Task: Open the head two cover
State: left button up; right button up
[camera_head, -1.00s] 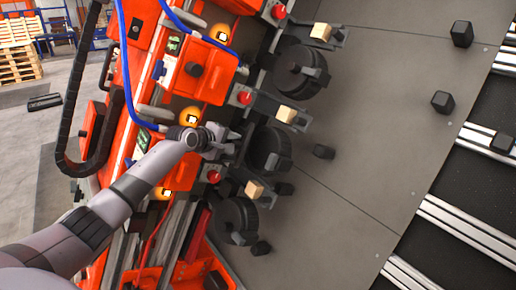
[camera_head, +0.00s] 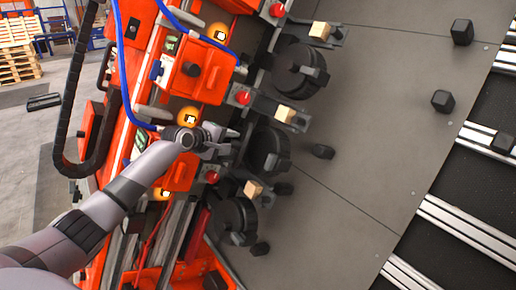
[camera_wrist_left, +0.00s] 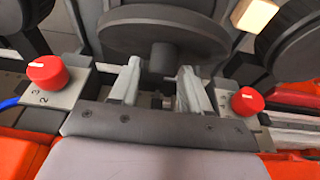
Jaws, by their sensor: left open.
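Three dark round heads stand in a row along the orange machine in the head view: an upper one (camera_head: 299,68), a middle one (camera_head: 266,150) and a lower one (camera_head: 235,220). I cannot tell for sure which part is the head two cover. My left gripper (camera_head: 232,142) is beside the middle head, partly overlapping it. My right gripper is not in view.
Red knobs flank the fingers in the left wrist view, one at left (camera_wrist_left: 47,72) and one at right (camera_wrist_left: 247,101). An orange box with a black knob (camera_head: 192,69) and blue hoses are above my arm.

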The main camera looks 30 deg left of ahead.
pick_arm(q)
jog(key=shift+y, duration=0.3)
jog(key=shift+s+a+r, duration=0.7)
jog(key=shift+s, duration=0.45)
jog(key=shift+s+a+r, duration=0.65)
jog(key=shift+s+r, duration=0.1)
jog(key=shift+s, duration=0.35)
jog(key=shift+s+a+r, duration=0.7)
jog(key=shift+s, duration=0.45)
jog(key=shift+s+a+r, duration=0.1)
jog(key=shift+s+a, duration=0.05)
jog(key=shift+s, duration=0.1)
jog(key=shift+s+a, duration=0.2)
jog(key=shift+s, duration=0.05)
jog(key=shift+d, duration=0.3)
jog(key=s+d+r, duration=0.2)
jog(key=s+d, duration=0.4)
jog(key=s, duration=0.1)
jog(key=shift+r, duration=0.15)
